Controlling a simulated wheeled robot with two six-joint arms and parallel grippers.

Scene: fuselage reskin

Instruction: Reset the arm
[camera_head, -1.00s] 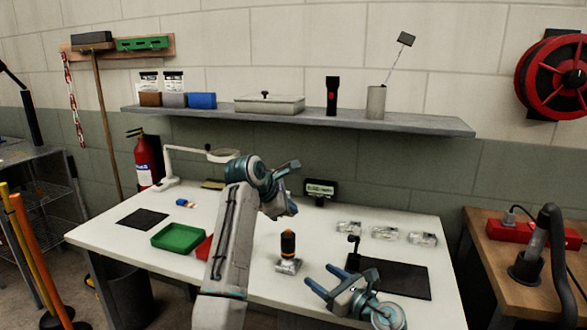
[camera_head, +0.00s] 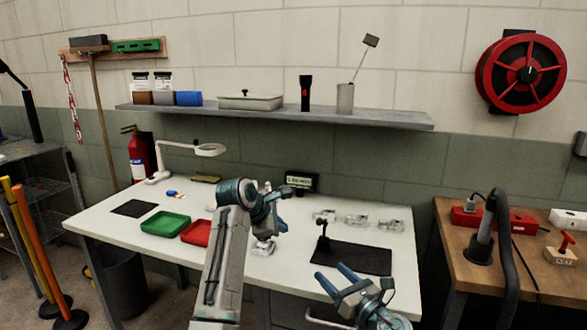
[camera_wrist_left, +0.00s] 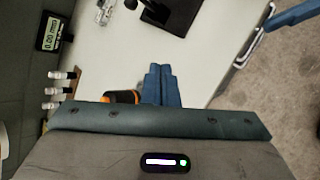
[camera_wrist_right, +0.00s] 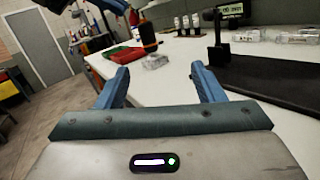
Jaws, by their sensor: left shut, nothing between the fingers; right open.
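My left gripper (camera_head: 279,193) is above the middle of the white workbench (camera_head: 110,232). Its blue fingers are together and empty in the left wrist view (camera_wrist_left: 161,82). My right gripper (camera_head: 332,273) is at the bench's front right edge. Its two fingers are spread with nothing between them in the right wrist view (camera_wrist_right: 160,78). A black and orange handled tool (camera_wrist_right: 148,36) stands on the bench near a clear base (camera_wrist_right: 155,62). In the head view my left arm hides most of that tool.
A green tray (camera_head: 165,224) and a red tray (camera_head: 196,232) lie left of my left arm. A black mat (camera_head: 365,260) with a small stand (camera_head: 322,236) lies at right. A magnifier lamp (camera_head: 207,150), a display (camera_head: 301,181) and clear packets (camera_head: 357,221) are farther back.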

